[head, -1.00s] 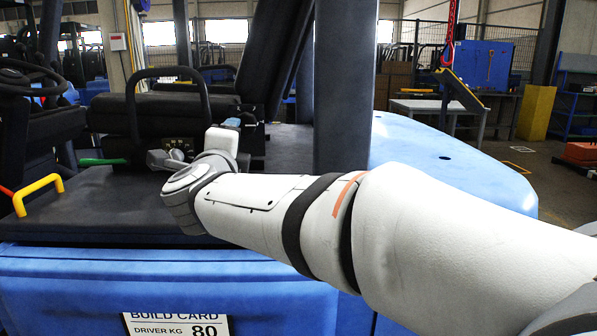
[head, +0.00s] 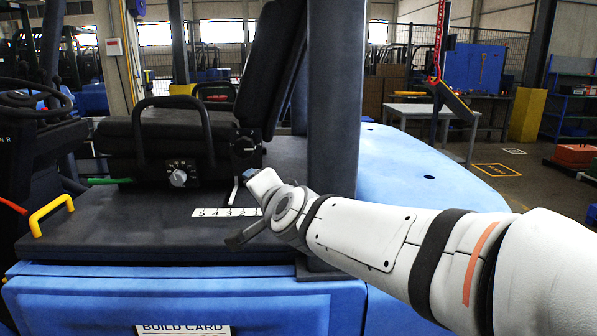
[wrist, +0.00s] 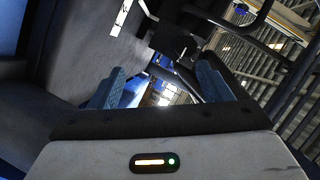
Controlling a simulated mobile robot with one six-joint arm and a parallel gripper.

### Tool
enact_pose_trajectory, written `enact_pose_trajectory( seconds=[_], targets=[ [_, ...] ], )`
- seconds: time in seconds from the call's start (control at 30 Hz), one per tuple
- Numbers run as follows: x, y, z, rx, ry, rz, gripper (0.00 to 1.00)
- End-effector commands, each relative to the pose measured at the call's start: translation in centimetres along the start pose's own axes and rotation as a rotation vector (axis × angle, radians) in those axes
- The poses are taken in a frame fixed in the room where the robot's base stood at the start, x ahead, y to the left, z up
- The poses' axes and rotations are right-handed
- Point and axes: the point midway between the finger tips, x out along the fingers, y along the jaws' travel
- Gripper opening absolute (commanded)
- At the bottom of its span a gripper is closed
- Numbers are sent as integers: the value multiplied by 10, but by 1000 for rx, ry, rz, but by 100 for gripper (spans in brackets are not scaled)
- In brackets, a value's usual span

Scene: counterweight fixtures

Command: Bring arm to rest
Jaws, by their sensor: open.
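My arm reaches in from the lower right of the head view. Its white wrist is over the dark deck (head: 130,225) of the blue vehicle, in front of the seat. In the wrist view my gripper (wrist: 160,84) has two blue-padded fingers spread apart with nothing between them. In the head view the fingers are mostly hidden behind the wrist. The black seat (head: 165,145) has a round knob (head: 178,178) on its front. A white number strip (head: 210,212) lies on the deck just left of my wrist, partly covered by it.
A dark upright post (head: 333,100) stands close behind my forearm. A yellow handle (head: 50,214) and a green lever (head: 108,181) are on the left. A build card (head: 183,330) is on the blue front panel. Open floor lies at the right.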

Motion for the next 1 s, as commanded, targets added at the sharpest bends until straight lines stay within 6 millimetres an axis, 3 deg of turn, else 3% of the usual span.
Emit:
enact_pose_trajectory(
  seconds=[0.03,0.17,0.3,0.4,0.5,0.67,1.0],
  targets=[
    [-18,10,-13,-86,-52,66,72],
    [-66,69,-17,-322,-248,261,72],
    [-137,137,-21,-519,-476,501,72],
    [-186,172,-22,-598,-616,643,72],
    [-223,195,-22,-638,-721,742,72],
    [-249,210,-19,-664,-801,814,72],
    [-250,210,-19,-664,-803,816,72]
  ],
)
